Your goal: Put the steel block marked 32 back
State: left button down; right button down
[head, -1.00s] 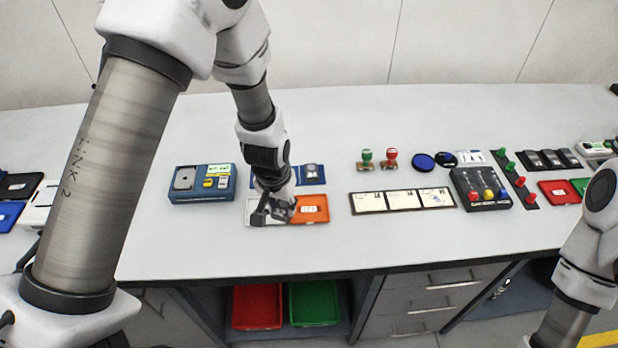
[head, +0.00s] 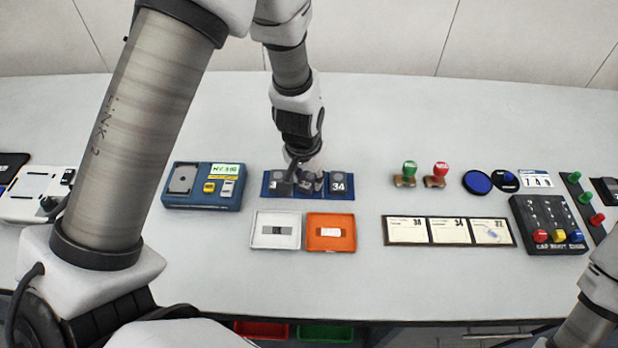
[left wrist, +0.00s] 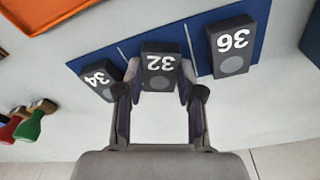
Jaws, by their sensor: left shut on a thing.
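The steel block marked 32 (left wrist: 160,64) is dark grey with a round lighter spot. My left gripper (left wrist: 157,88) is shut on it, one finger on each side. The block is at the middle of the blue rack (left wrist: 199,46), between the block marked 34 (left wrist: 100,80) and the block marked 36 (left wrist: 232,46). I cannot tell whether it touches the rack. In the head view my left gripper (head: 308,181) is over the middle of the rack (head: 267,188) and mostly hides the held block. The 34 block (head: 340,184) shows at right. My right gripper is out of view.
A white tray (head: 276,244) and an orange tray (head: 331,244) lie in front of the rack. A blue device (head: 176,200) stands to the left. Cards (head: 448,231) and two stamps (head: 422,172) are to the right. Bare table lies behind the rack.

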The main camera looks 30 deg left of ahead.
aim_at(303, 187)
pick_arm(q)
jog(key=shift+s, duration=0.1)
jog(key=c, duration=0.7)
grip_release()
jog(key=r, duration=0.4)
jog(key=s+r, duration=0.1)
jog(key=r, duration=0.7)
jog(key=shift+s+r, duration=0.1)
jog(key=shift+s, duration=0.3)
